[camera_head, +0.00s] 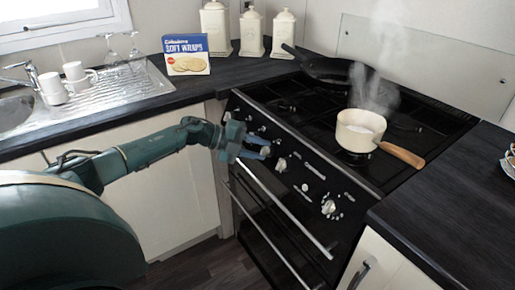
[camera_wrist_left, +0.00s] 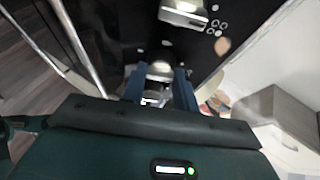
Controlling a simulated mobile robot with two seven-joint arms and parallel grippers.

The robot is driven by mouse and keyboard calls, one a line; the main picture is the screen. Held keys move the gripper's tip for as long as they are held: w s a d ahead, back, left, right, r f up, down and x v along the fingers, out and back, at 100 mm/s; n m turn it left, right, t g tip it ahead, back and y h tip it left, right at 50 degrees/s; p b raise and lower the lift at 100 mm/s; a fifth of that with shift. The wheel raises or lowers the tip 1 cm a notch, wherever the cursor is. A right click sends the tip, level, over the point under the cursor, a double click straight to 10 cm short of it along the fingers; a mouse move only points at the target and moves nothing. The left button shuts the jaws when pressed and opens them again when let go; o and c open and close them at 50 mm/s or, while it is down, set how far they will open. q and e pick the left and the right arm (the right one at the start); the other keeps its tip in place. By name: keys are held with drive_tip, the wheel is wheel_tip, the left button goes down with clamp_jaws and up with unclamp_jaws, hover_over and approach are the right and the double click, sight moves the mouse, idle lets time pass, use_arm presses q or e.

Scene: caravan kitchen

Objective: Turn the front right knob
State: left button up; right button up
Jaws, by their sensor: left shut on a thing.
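The black stove (camera_head: 310,150) has a row of pale knobs along its sloping front panel. One knob (camera_head: 281,164) shows just right of my left gripper (camera_head: 268,148), and another knob (camera_head: 328,207) sits farther right on the panel. The gripper is at the panel's left part. In the left wrist view its two blue fingers (camera_wrist_left: 160,88) are on either side of a silver knob (camera_wrist_left: 158,70), shut on it. A second knob (camera_wrist_left: 183,12) is beyond them, apart from the fingers. My right gripper is not in view.
A black frying pan (camera_head: 325,68) is at the back. Oven door handles (camera_head: 285,210) run below the panel. Dark worktop (camera_head: 445,215) lies to the right.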

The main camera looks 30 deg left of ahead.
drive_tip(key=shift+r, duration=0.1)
use_arm(q)
drive_tip(key=o, duration=1)
drive_tip(key=shift+c, duration=0.2)
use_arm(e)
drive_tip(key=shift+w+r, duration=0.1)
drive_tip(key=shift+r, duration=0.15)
use_arm(q)
drive_tip(key=v, duration=1.3)
drive_tip(key=shift+b, duration=0.4)
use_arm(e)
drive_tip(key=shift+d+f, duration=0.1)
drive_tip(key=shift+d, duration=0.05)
